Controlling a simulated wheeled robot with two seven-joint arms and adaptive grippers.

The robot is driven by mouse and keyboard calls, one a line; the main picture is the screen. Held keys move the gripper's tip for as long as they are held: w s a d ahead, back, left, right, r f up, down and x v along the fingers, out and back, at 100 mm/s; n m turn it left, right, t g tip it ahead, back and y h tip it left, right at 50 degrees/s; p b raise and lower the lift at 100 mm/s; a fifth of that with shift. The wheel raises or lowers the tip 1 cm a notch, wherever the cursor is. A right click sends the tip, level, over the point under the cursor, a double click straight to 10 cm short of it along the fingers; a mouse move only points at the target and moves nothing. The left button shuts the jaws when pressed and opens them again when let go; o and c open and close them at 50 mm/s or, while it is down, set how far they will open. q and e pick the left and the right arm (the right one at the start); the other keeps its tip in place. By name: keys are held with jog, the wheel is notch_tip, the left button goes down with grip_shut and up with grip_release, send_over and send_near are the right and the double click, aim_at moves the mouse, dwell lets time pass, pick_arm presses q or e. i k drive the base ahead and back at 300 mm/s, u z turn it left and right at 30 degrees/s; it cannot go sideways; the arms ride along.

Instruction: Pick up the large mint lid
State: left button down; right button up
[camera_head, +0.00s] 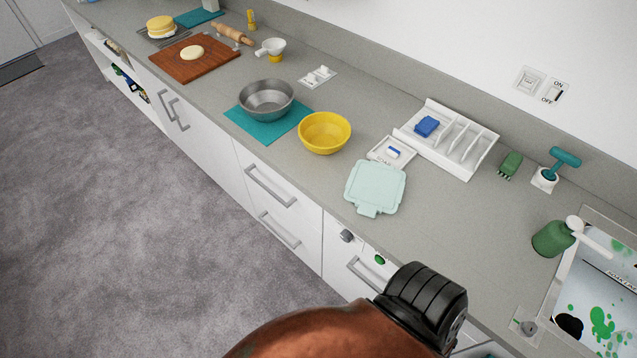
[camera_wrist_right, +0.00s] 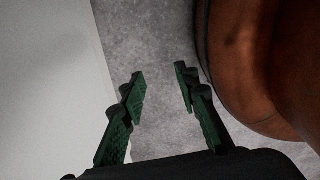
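The large mint lid (camera_head: 376,187) lies flat on the grey counter, near its front edge, with a tab pointing toward the front. Nothing touches it from above. My right gripper (camera_wrist_right: 160,82) shows in the right wrist view with its two green-padded fingers apart and nothing between them. Grey floor lies beyond the fingers, and a pale surface is on the left. One of my arms enters the head view at the bottom, below the lid and apart from it; its gripper fingers are not visible there. My left gripper is not in view.
Close behind the lid are a small white soap tray (camera_head: 391,152) and a white rack (camera_head: 458,142) holding a blue sponge (camera_head: 427,126). A yellow bowl (camera_head: 324,132) stands to its left. A green bottle (camera_head: 552,239) and the sink (camera_head: 600,300) are at right. Counter right of the lid is clear.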

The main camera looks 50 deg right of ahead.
aim_at(374, 188)
jog(key=u, duration=0.2)
jog(key=i, duration=2.8)
jog(key=z, duration=4.05)
jog(key=i, duration=0.5)
jog(key=u, duration=0.05)
